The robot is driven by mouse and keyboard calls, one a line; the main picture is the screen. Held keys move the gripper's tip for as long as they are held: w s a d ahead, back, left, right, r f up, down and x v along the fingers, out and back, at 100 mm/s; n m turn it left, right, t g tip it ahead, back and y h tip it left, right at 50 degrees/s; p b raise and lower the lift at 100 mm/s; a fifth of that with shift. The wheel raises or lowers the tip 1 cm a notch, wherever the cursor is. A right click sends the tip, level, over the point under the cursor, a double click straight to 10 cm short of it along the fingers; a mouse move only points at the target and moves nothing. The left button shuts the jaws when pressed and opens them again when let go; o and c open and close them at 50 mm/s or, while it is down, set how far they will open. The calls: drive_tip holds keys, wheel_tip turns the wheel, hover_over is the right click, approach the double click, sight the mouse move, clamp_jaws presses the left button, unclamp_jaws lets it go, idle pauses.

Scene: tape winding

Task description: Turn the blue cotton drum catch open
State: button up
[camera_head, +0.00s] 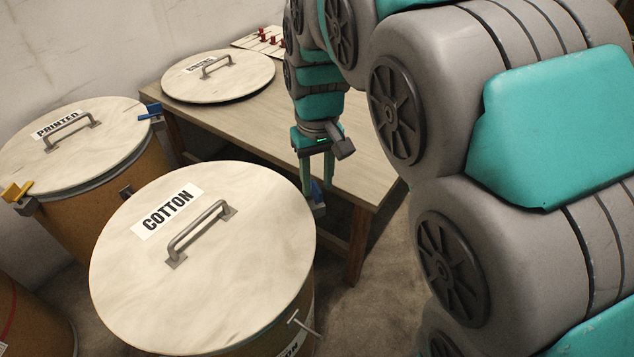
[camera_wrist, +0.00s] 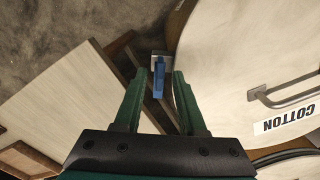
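The cotton drum (camera_head: 245,270) stands at the front with its pale lid on, marked COTTON, with a grey bar handle. Its blue catch (camera_head: 316,190) sits at the lid's right rim, partly hidden by my gripper in the head view. In the wrist view the blue catch (camera_wrist: 158,78) lies between the fingertips, on a light grey mount at the lid's edge. My gripper (camera_head: 317,185) points down at the catch, with its green fingers apart on either side. In the wrist view my gripper (camera_wrist: 157,75) shows gaps beside the catch; whether a finger touches it is unclear.
The printed drum (camera_head: 75,150) stands at the left, with a blue catch (camera_head: 150,111) and a yellow catch (camera_head: 17,191). A wooden table (camera_head: 270,120) behind bears a loose lid (camera_head: 217,78) and a board with red pegs (camera_head: 265,38). A metal T-handle (camera_head: 302,324) sticks out at the cotton drum's front.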

sight(317, 187)
wheel_tip(317, 187, up, 7)
drive_tip(key=shift+f, duration=0.2)
